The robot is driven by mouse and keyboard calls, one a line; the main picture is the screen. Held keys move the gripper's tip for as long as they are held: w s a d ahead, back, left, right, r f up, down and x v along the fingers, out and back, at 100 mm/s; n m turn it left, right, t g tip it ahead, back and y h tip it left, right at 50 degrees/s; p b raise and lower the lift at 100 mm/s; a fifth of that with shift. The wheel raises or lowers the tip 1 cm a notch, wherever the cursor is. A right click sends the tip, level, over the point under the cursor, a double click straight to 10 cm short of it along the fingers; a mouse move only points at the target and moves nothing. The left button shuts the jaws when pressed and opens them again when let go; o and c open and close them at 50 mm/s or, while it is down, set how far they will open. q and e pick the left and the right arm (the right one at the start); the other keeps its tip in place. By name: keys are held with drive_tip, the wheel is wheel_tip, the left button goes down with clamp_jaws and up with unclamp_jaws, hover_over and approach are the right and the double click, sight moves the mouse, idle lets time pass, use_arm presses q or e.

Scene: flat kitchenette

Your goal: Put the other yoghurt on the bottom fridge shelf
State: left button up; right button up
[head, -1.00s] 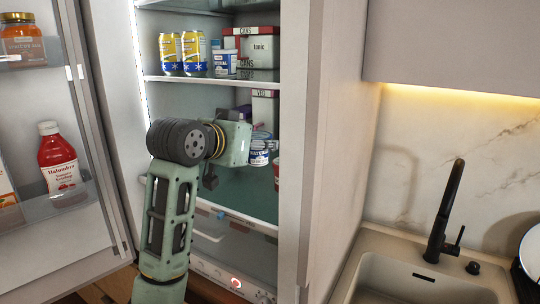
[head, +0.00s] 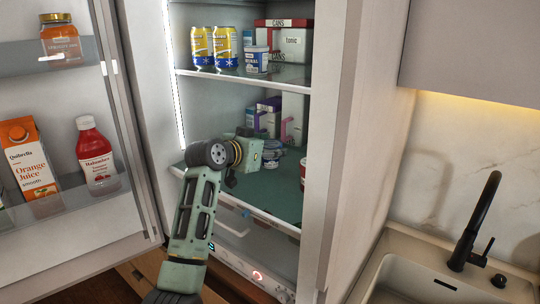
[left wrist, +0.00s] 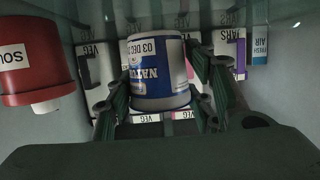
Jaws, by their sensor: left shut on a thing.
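My left gripper (head: 271,156) reaches into the lower compartment of the open fridge, over its bottom shelf (head: 266,200). It is shut on a blue and white yoghurt tub (left wrist: 157,72), which sits between the fingers in the left wrist view. In the head view the hand partly hides the tub, and I cannot tell whether it touches the shelf. Another blue and white yoghurt (head: 256,61) stands on the shelf above, beside two yellow cans (head: 214,47). My right gripper is not in view.
Veg boxes (head: 293,118) stand behind the held tub. A red soup pot (left wrist: 36,60) is close beside my gripper, at the fridge's right side. The open door (head: 70,225) holds juice (head: 27,158) and a red bottle (head: 97,158). The shelf's front is clear.

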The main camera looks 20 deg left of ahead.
sight(265, 160)
use_arm(q)
wheel_tip(265, 160, down, 2)
drive_tip(key=shift+s+f+p, duration=0.1)
drive_tip(key=shift+f+p, duration=0.05)
drive_tip(key=shift+p, duration=0.4)
drive_tip(key=shift+f, duration=0.5)
drive_tip(key=o, duration=1.3)
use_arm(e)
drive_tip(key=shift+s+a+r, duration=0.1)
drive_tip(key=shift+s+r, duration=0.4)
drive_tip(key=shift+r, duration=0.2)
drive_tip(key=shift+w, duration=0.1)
